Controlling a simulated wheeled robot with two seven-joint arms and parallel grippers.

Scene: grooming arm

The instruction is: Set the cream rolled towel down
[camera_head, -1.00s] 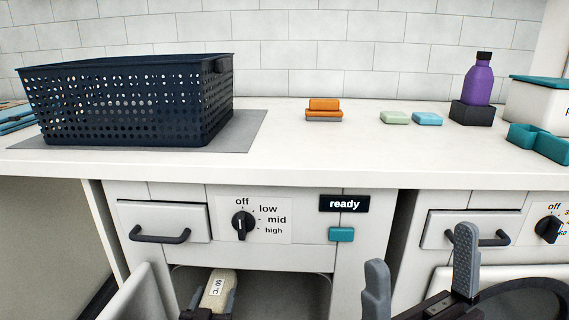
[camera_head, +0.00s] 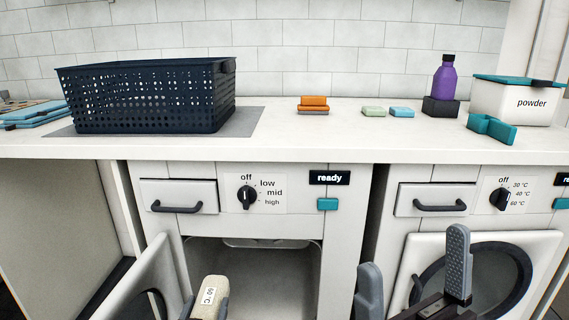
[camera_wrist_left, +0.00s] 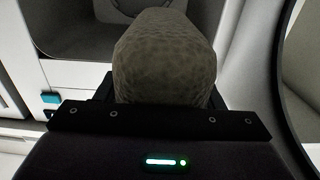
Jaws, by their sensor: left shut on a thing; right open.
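The cream rolled towel (camera_head: 210,292) has a white tag reading 60 °C. It is at the bottom of the head view, in front of the open machine. My left gripper (camera_head: 206,306) is shut on it. In the left wrist view the towel (camera_wrist_left: 165,60) fills the middle, held at my left gripper (camera_wrist_left: 160,105), and looks dark in shadow.
The left machine's door (camera_head: 140,280) stands open, left of the towel, and its drum space (camera_head: 270,275) looks empty. The right machine's door (camera_head: 510,260) is shut. A dark blue basket (camera_head: 150,98) sits on a grey mat (camera_head: 242,122) on the white counter (camera_head: 300,138). The counter's middle front is clear.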

